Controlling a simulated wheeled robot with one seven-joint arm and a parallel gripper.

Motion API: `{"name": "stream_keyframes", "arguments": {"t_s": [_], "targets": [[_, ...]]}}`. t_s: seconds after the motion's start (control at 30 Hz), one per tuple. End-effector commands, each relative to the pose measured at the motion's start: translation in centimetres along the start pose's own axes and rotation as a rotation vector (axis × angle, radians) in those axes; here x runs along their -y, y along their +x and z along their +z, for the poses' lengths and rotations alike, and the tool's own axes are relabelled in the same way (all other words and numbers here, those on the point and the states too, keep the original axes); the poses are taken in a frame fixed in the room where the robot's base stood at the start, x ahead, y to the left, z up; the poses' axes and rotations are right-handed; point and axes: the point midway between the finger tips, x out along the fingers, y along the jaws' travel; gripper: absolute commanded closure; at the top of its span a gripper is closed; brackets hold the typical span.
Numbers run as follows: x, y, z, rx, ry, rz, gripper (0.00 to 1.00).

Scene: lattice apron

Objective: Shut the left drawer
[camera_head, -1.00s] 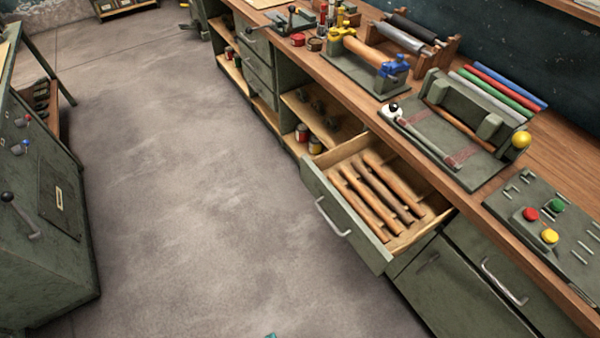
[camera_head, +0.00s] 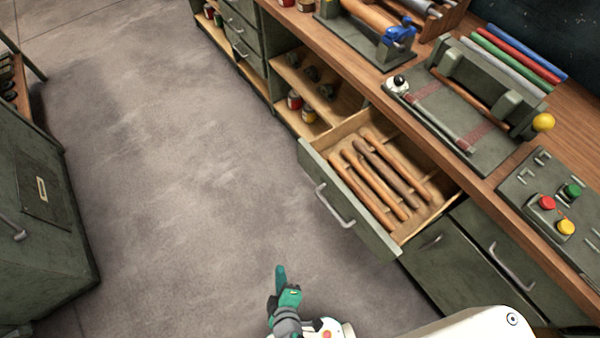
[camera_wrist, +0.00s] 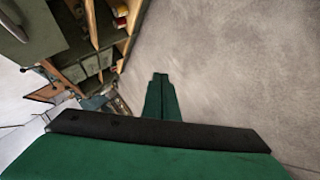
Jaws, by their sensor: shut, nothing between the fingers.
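The left drawer (camera_head: 345,205) is a green-grey drawer pulled out from under the wooden bench in the head view. Several wooden rods lie in it, and a metal handle is on its front. My gripper (camera_head: 281,272) is green and shut, with nothing between the fingers. It is over the floor, apart from the drawer front, below and left of it in the picture. In the wrist view my shut fingers (camera_wrist: 160,95) point over bare floor. A green panel with a handle shows at that view's upper left (camera_wrist: 28,30); I cannot tell for sure that it is the drawer.
A closed cupboard front (camera_head: 480,270) with a handle is right of the drawer. Open shelves (camera_head: 318,92) with small cans are left of it. The benchtop holds a clamp fixture (camera_head: 470,105) and a button panel (camera_head: 560,205). A green cabinet (camera_head: 40,220) stands at left. The floor between is clear.

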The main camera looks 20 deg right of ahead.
Motion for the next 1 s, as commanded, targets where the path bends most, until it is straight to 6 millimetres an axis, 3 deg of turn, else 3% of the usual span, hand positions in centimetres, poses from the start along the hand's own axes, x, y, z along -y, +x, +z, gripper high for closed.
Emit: {"name": "stream_keyframes", "arguments": {"t_s": [0.1, 0.23, 0.37, 0.5, 0.67, 0.8, 1.0], "targets": [[0.2, 4.6, 1.0, 0.120, -0.270, -0.013, 1.00], [-0.7, 8.6, 1.7, 0.269, -0.563, -0.021, 1.00], [-3.2, 11.6, 1.4, 0.439, -0.829, -0.020, 1.00], [-7.0, 13.4, -0.3, 0.647, -1.072, -0.014, 1.00], [-12.0, 13.5, -4.0, 0.912, -1.279, -0.010, 1.00], [-15.7, 12.1, -7.7, 1.130, -1.374, -0.019, 1.00], [-18.2, 10.0, -11.2, 1.323, -1.411, -0.040, 1.00]]}}
